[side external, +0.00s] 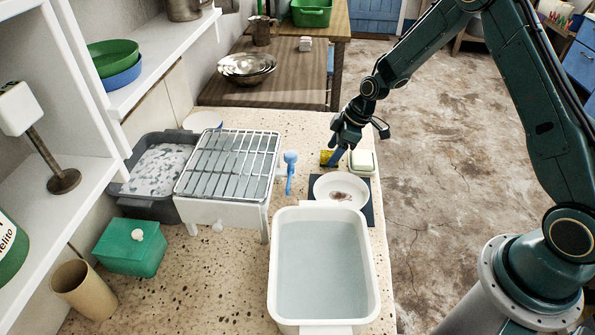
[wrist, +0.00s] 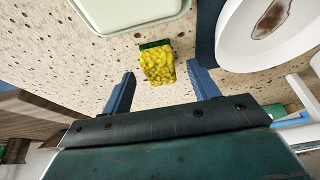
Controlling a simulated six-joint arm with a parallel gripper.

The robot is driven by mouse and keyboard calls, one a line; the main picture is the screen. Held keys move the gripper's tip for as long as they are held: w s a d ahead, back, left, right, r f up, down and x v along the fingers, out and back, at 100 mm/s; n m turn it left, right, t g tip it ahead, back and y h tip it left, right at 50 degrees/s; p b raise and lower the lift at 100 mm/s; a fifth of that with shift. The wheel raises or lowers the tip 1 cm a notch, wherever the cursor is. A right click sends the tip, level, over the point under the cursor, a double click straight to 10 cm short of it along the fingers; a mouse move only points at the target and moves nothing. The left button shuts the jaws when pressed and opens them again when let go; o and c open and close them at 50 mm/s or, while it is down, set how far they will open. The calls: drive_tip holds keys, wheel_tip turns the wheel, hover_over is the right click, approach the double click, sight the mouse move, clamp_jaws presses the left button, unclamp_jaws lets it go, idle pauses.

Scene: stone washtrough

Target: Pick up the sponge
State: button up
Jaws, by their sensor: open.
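The sponge (wrist: 158,65) is yellow with a green side and lies on the speckled stone top. In the wrist view it sits between and slightly beyond the two blue fingertips of my gripper (wrist: 162,82), which are apart with nothing between them. In the side external view the sponge (side external: 326,157) shows as a small yellow patch to the left of my gripper (side external: 340,152), which partly hides it. My gripper points down over the sponge. Whether the fingertips are level with it cannot be told.
A pale soap dish (side external: 362,163) stands close on the right of the sponge. A stained white plate (side external: 341,190) lies on a dark mat in front. A blue-handled brush (side external: 290,170) and a wire rack (side external: 228,165) are left. A white water basin (side external: 323,268) is nearest.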

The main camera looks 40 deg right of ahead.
drive_tip(key=shift+w+a+f, duration=0.15)
drive_tip(key=shift+a+f, duration=0.05)
drive_tip(key=shift+f, duration=0.4)
drive_tip(key=c, duration=1.1)
drive_tip(key=shift+o, duration=0.2)
drive_tip(key=shift+r, duration=0.15)
wheel_tip(320, 180, up, 20)
